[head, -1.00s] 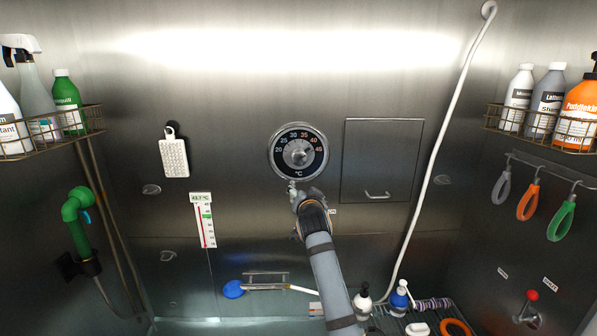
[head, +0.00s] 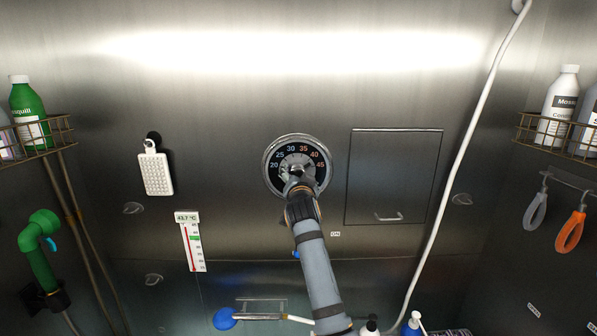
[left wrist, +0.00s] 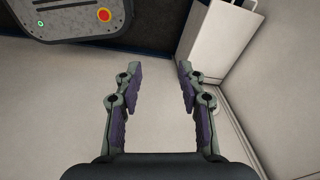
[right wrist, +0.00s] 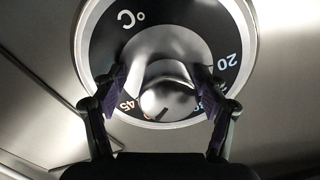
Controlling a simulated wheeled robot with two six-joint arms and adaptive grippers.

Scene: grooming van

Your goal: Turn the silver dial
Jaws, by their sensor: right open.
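The silver dial (head: 297,168) is a round knob in the middle of a black temperature face (head: 283,161) on the back wall. The face is marked from 20 to 45 °C. My right gripper (head: 296,178) is at the dial and covers its lower part in the head view. In the right wrist view the silver knob (right wrist: 168,97) lies between the two fingers of the open right gripper (right wrist: 160,85); I cannot tell whether they touch it. My left gripper (left wrist: 158,72) is open and empty in the left wrist view, away from the wall.
A cabinet door (head: 394,175) is right of the dial. A thermometer (head: 191,241) and white brush (head: 156,173) hang at left. A white hose (head: 455,180) runs down the right side. Wire racks with bottles (head: 30,108) flank the space.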

